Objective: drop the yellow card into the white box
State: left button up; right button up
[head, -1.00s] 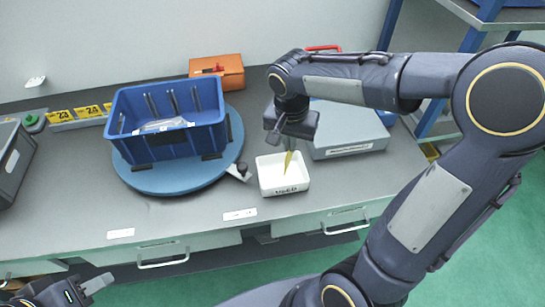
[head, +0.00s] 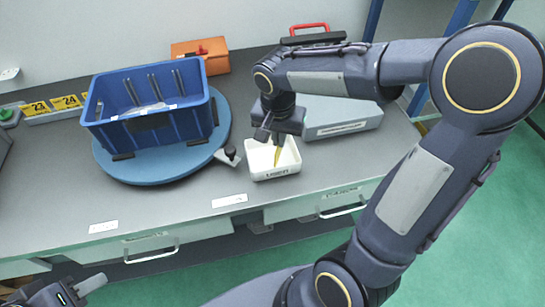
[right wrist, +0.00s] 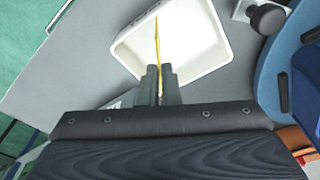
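The white box (head: 274,175) stands on the grey bench near its front edge, its open top facing up. My right gripper (head: 279,143) points down over the box, shut on the upper end of the yellow card (head: 278,157). The card hangs upright within the box's outline. In the right wrist view the gripper (right wrist: 158,88) pinches the thin yellow card (right wrist: 157,45), seen edge-on against the white box (right wrist: 205,58). I cannot tell whether the card touches the box floor. My left gripper (head: 88,286) is at the lower left, away from the box, partly cut off.
A blue crate (head: 150,130) stands on a round blue turntable (head: 150,172) left of the box. A small black knob (head: 231,153) sits between them. A grey case (head: 345,120) lies behind right, and an orange box (head: 201,52) stands at the back. The bench front holds drawers with handles.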

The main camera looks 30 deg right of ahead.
jog(key=o, duration=0.4)
jog(key=shift+o, duration=0.2)
jog(key=r, duration=0.7)
jog(key=shift+s+a+r, duration=0.35)
jog(key=shift+s+r, duration=0.05)
jog(key=s+a+f+n+t+y, duration=0.1)
jog(key=s+f+n+t+y, duration=0.1)
jog(key=s, duration=0.6)
jog(key=s+a+f+n+t+y, duration=0.1)
jog(key=s+a+n+t+y, duration=0.1)
jog(key=s+n, duration=0.3)
jog(key=s, duration=0.3)
jog(key=shift+f+t+y, duration=0.3)
jog(key=shift+f+y, duration=0.1)
